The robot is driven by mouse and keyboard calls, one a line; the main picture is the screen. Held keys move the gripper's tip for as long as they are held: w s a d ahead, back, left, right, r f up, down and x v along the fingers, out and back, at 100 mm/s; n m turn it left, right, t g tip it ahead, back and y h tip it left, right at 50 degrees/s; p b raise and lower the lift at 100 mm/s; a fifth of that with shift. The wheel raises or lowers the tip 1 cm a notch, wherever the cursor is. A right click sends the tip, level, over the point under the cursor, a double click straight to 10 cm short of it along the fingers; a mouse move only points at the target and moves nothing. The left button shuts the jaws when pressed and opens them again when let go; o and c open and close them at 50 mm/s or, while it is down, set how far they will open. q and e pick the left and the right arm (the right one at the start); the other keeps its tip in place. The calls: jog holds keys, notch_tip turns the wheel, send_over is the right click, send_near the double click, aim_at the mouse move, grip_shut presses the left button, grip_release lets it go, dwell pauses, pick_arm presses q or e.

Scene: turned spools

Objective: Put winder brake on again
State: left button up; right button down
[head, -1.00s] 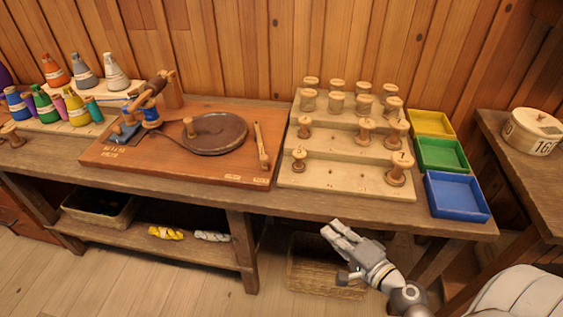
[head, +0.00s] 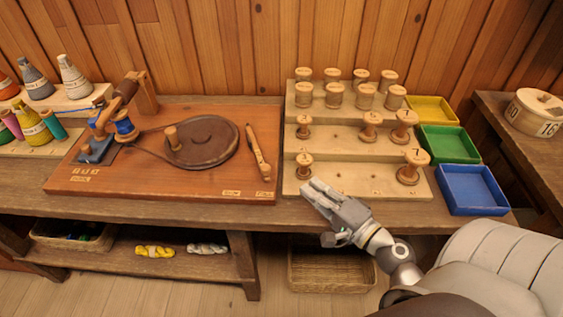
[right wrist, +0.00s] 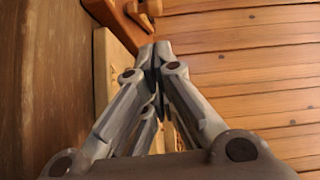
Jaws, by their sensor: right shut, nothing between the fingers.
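The winder stands on a reddish-brown board (head: 110,180), with a dark round wheel (head: 212,146), a crank knob and a belt running left to a blue-wound spool (head: 124,127). A slim wooden lever (head: 258,152), which looks like the brake, is on the board right of the wheel, apart from its rim. Two small labels lie below it, too small to read. My right gripper (head: 312,188) is shut and empty, at the table's front edge by the spool rack, right of and nearer than the lever. Its closed fingertips (right wrist: 155,50) fill the middle of the right wrist view. My left gripper is out of view.
A stepped pale rack (head: 340,160) holds several wooden spools, some close to my right gripper. Yellow, green and blue trays (head: 472,188) stand to its right. Cones of thread (head: 75,77) stand at left. A basket (head: 330,270) is under the table.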

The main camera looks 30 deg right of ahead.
jog(key=shift+w, duration=0.3)
jog(key=w+p, duration=0.2)
jog(key=w, duration=0.1)
jog(key=w+a, duration=0.1)
jog(key=w, duration=0.1)
jog(key=shift+r+p, duration=0.15)
jog(key=shift+p, duration=0.25)
jog(key=w+p, duration=0.1)
jog(key=w, duration=0.2)
jog(key=shift+w+a, duration=0.2)
jog(key=shift+w+f, duration=0.2)
jog(key=shift+w, duration=0.05)
jog(key=shift+w+a+f, duration=0.1)
jog(key=shift+w, duration=0.1)
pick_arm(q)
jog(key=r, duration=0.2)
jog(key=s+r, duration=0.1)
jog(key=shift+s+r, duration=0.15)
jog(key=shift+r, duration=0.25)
pick_arm(e)
jog(key=shift+a, duration=0.1)
